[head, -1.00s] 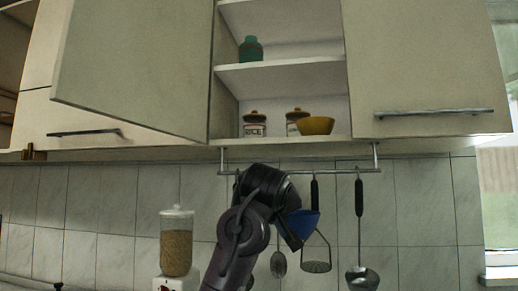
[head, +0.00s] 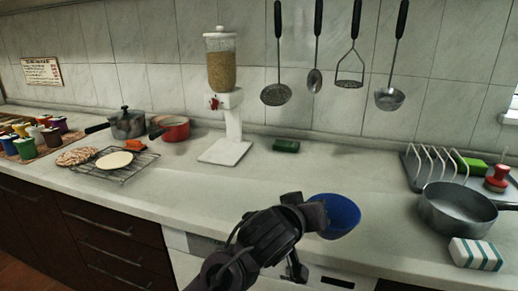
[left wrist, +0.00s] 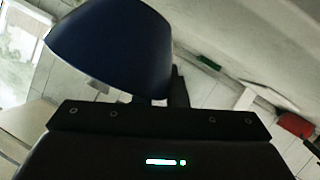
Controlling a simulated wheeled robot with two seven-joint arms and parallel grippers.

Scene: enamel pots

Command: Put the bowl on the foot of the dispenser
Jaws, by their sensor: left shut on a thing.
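My left gripper (head: 312,215) is shut on the rim of a blue bowl (head: 340,212) and holds it, slightly tilted, over the front part of the counter. The bowl also fills the upper left of the left wrist view (left wrist: 115,45). The dispenser (head: 222,75) stands against the tiled wall, left of the bowl and farther back, with grain in its clear hopper. Its white foot (head: 225,151) is flat on the counter and bare. My right gripper is not in view.
A green sponge (head: 286,146) lies right of the foot. A red pot (head: 170,128) and a wire rack (head: 118,165) are to the left. A pan (head: 457,210) and a striped block (head: 476,254) are at the right. Utensils hang above. The middle counter is clear.

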